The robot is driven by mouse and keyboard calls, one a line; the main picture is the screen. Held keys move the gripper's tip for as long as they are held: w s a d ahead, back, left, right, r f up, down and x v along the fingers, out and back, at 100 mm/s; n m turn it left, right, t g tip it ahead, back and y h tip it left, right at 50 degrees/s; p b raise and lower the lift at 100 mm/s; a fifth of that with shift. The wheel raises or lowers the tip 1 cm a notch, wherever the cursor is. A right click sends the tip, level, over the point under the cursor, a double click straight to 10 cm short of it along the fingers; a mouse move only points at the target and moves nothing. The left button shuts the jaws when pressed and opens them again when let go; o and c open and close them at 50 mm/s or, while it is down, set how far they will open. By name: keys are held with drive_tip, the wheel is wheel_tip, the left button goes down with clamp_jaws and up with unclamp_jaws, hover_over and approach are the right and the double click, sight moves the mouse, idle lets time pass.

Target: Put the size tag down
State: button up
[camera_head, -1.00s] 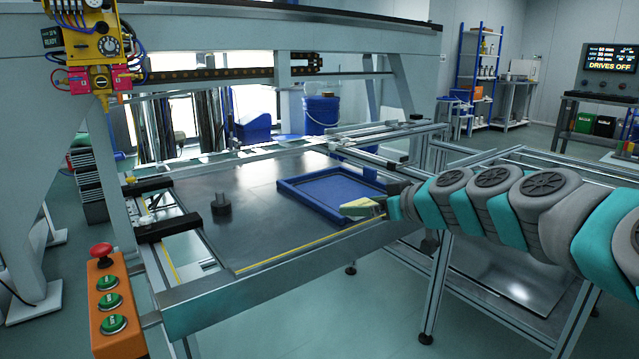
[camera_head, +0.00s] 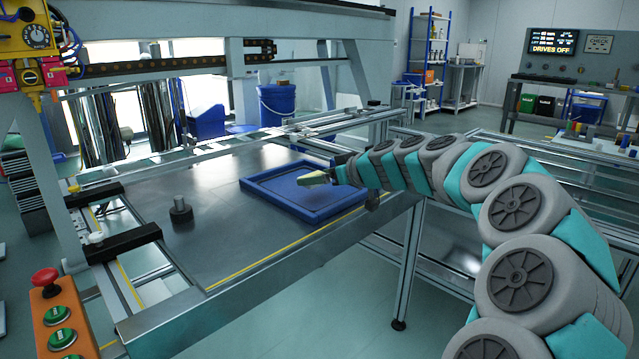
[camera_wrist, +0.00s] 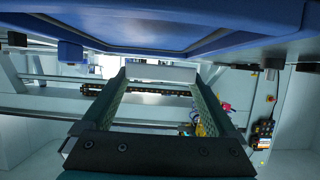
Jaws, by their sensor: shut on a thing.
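My gripper (camera_head: 308,179) reaches in from the right over the right part of the blue tray (camera_head: 268,202) on the dark panel, in the head view. In the wrist view my two green-padded fingers (camera_wrist: 160,82) are shut on a pale, flat piece, the size tag (camera_wrist: 160,71), held across their tips. The tag's face and marking cannot be read. In the head view the tag cannot be told apart from the pale fingertips. The tray's blue rim (camera_wrist: 75,30) fills the top of the wrist view, apart from the fingertips.
A dark peg-like knob (camera_head: 180,211) stands on the panel (camera_head: 215,250) left of the tray. Black clamps (camera_head: 120,243) lie at the panel's left edge. An orange box with a red button (camera_head: 45,277) stands front left. A gantry beam (camera_head: 200,25) spans behind. The panel's middle is clear.

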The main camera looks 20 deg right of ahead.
sight(321, 193)
drive_tip(key=shift+w+d+f, duration=0.1)
drive_tip(key=shift+w+d, duration=0.25)
drive_tip(key=shift+w, duration=0.35)
drive_tip(key=shift+w+d+f, duration=0.1)
drive_tip(key=shift+w+d, duration=0.25)
drive_tip(key=shift+w, duration=0.3)
drive_tip(key=shift+w+d+f, duration=0.1)
drive_tip(key=shift+w+d, duration=0.25)
drive_tip(key=shift+w, duration=0.35)
drive_tip(key=shift+f, duration=1.7)
drive_tip(key=shift+f, duration=0.15)
drive_tip(key=o, duration=1)
drive_tip(key=shift+s+r, duration=0.1)
drive_tip(key=shift+r, duration=0.15)
drive_tip(key=v, duration=1.1)
drive_tip(key=shift+s+d+r, duration=0.15)
drive_tip(key=shift+s+d, duration=0.05)
drive_tip(key=shift+s, duration=0.1)
